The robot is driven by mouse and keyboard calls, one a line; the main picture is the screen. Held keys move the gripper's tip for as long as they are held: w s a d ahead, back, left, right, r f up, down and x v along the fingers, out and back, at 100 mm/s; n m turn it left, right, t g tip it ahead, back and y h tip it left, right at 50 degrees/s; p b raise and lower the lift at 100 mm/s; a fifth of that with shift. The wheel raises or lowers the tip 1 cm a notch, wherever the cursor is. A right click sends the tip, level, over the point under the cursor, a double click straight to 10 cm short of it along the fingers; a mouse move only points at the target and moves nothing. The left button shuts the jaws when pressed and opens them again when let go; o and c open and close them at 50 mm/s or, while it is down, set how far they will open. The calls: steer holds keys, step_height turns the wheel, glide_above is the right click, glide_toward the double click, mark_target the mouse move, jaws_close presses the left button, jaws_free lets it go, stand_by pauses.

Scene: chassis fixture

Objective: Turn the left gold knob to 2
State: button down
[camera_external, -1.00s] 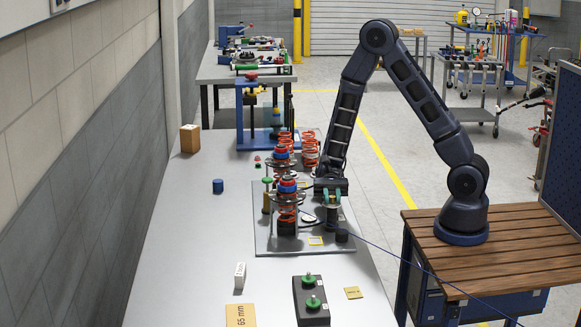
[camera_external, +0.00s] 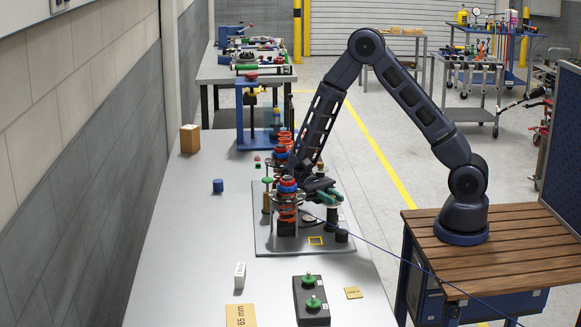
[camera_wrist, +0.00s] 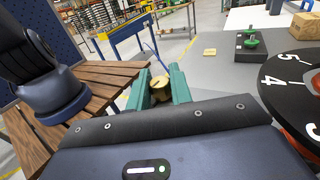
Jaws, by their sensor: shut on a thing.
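In the wrist view, a gold knob (camera_wrist: 161,90) with a dark mark on its face sits between the two green fingers of my gripper (camera_wrist: 162,84). The gripper is shut on it. Whether this is the left knob I cannot tell. A black dial (camera_wrist: 280,92) with white numbers, 5 and 4 among them, fills the right edge. In the external view, my gripper (camera_external: 329,197) is tilted low over the grey fixture plate (camera_external: 270,243), right of the front red spring unit (camera_external: 287,207). The held knob cannot be made out there.
Another red spring unit (camera_external: 281,158) stands behind the front one, close to my arm. The bench's left side is mostly clear.

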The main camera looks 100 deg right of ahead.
stand_by(0.4)
steer(key=c, duration=1.3)
jaws_free()
step_height(320, 180, up, 20)
